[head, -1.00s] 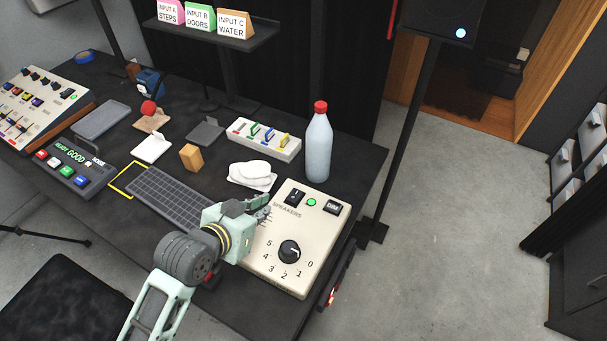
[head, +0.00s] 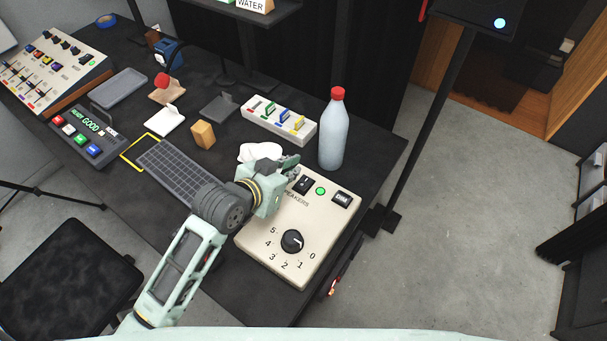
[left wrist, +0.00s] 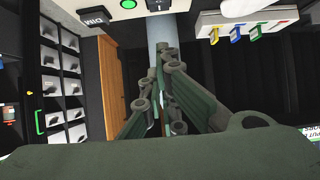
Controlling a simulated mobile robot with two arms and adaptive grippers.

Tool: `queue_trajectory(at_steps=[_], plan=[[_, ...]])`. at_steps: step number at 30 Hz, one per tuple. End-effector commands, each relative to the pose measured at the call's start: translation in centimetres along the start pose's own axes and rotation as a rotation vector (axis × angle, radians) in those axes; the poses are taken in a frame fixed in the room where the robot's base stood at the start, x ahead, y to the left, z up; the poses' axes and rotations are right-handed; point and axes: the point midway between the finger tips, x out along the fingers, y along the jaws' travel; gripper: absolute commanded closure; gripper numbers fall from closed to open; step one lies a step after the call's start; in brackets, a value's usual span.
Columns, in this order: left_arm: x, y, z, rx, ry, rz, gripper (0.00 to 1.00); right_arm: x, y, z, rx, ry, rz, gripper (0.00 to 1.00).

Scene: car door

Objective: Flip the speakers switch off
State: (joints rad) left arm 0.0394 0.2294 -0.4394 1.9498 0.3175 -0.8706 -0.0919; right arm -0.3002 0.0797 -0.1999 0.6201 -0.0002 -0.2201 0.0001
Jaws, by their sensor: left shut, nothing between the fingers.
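The cream speakers panel (head: 268,238) lies at the near right corner of the dark table. Its black speakers switch (head: 304,184) is at the panel's back edge, beside a lit green lamp (head: 320,191). My left gripper (head: 291,163) is shut and empty, just to the back left of the switch and apparently above the panel; contact cannot be told. In the left wrist view, the shut fingers (left wrist: 168,98) point past the panel, and the green lamp (left wrist: 128,4) shows at the top edge. My right gripper is not in view.
A red-capped bottle (head: 333,130) stands close behind the switch. A white box with coloured levers (head: 279,121) and a white object (head: 258,152) are left of it. A DIM button (head: 341,199) and a round knob (head: 292,241) share the panel.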

Motion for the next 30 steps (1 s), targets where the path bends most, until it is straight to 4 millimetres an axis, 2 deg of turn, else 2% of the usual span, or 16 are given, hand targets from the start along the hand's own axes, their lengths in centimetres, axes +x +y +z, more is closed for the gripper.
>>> queue_trajectory(at_steps=[6,13,17,21,30], plan=[[3.9,0.0,-0.2,-0.001,0.000,0.001,1.00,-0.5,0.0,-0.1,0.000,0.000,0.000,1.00],[7.5,0.1,-0.1,0.000,0.000,0.001,1.00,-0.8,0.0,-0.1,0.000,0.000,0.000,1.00],[7.9,0.1,2.0,-0.001,-0.005,0.001,1.00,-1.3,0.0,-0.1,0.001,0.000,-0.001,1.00],[8.2,0.0,3.3,0.000,-0.001,0.000,1.00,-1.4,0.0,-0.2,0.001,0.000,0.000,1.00],[8.4,0.0,3.9,0.001,0.001,0.000,1.00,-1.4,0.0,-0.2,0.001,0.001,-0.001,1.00]])
